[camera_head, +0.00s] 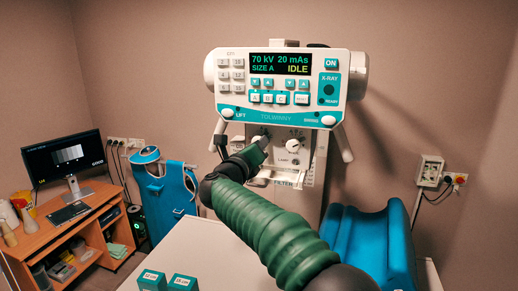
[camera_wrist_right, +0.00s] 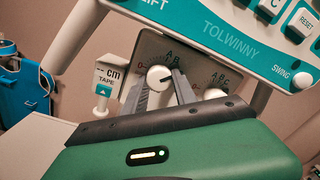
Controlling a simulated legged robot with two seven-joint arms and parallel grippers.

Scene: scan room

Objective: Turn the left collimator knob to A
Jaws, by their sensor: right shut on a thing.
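The left collimator knob (camera_wrist_right: 159,77) is white and round, on the grey panel (camera_wrist_right: 150,48) under the x-ray head, with letters above it. A small dark mark shows on its right part; which letter it points at is hard to tell. My right gripper (camera_wrist_right: 160,80) is shut on this knob, one grey finger on each side. In the head view my right gripper (camera_head: 261,146) is at the panel's left part and hides the left knob. The right collimator knob (camera_head: 293,145) is white and apart from my gripper; it also shows in the wrist view (camera_wrist_right: 214,93). My left gripper is out of view.
The x-ray control head (camera_head: 280,88) hangs above the panel; its display reads 70 kV, 20 mAs, SIZE A, IDLE. A tape box (camera_wrist_right: 106,80) is left of the knob.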

